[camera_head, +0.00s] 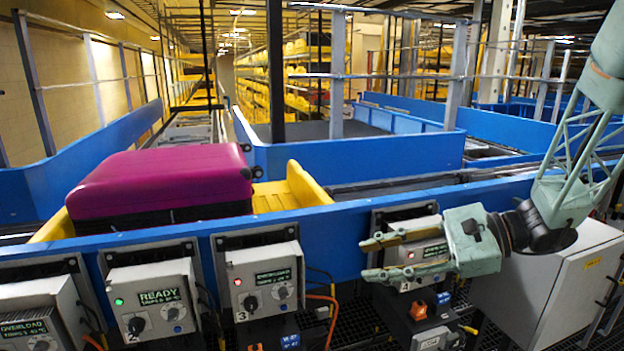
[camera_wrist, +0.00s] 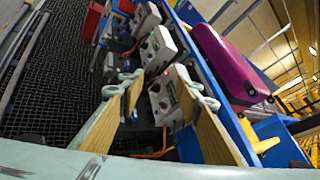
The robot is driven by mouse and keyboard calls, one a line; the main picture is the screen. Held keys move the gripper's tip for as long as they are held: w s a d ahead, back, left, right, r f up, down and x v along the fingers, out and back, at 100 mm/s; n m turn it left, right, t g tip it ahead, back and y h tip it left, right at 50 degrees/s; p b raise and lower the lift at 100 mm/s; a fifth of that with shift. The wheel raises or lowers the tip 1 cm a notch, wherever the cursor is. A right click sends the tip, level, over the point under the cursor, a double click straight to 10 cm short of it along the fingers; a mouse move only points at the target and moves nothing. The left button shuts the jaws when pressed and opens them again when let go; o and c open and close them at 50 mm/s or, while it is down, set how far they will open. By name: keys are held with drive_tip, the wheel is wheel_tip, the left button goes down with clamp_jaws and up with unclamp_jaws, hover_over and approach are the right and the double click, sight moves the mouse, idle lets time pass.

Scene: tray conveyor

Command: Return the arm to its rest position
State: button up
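My gripper (camera_head: 372,259) is at the right of the head view, pale green with tan finger pads, pointing left. Its two fingers are apart, one above the other, with nothing held between them. It is in front of the blue conveyor side wall and the control boxes. In the wrist view my gripper (camera_wrist: 166,88) shows both pads wide apart, with control boxes seen beyond the gap. My arm comes in from the upper right of the head view and bends down to the gripper.
A magenta suitcase (camera_head: 165,178) lies in a yellow tray (camera_head: 300,187) on the conveyor at left. Control boxes, one reading READY (camera_head: 155,298), line the blue wall (camera_head: 350,232). A white cabinet (camera_head: 550,285) stands below my arm at right. Metal railings rise behind.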

drive_tip(key=s+a+r+n+g+h, duration=0.2)
drive_tip(key=s+n, duration=0.1)
drive_tip(key=s, duration=0.6)
drive_tip(key=s+a+r+n+g+h, duration=0.1)
drive_tip(key=s+a+n+g+h, duration=0.2)
drive_tip(key=s, duration=0.6)
drive_tip(key=s+d+r+n+t+h, duration=0.2)
drive_tip(key=s+d+n+h, duration=0.2)
drive_tip(key=s+d, duration=0.2)
drive_tip(key=s+d+r+n+t+h, duration=0.3)
drive_tip(key=s+d, duration=0.3)
drive_tip(key=s, duration=0.3)
drive_tip(key=shift+d+n+t+h, duration=0.15)
drive_tip(key=shift+n+t+h, duration=0.15)
drive_tip(key=shift+n+h, duration=0.5)
idle(0.6)
wheel_tip(320, 180, down, 5)
drive_tip(key=b, duration=0.4)
drive_tip(key=shift+r+b, duration=0.1)
drive_tip(key=shift+b, duration=0.3)
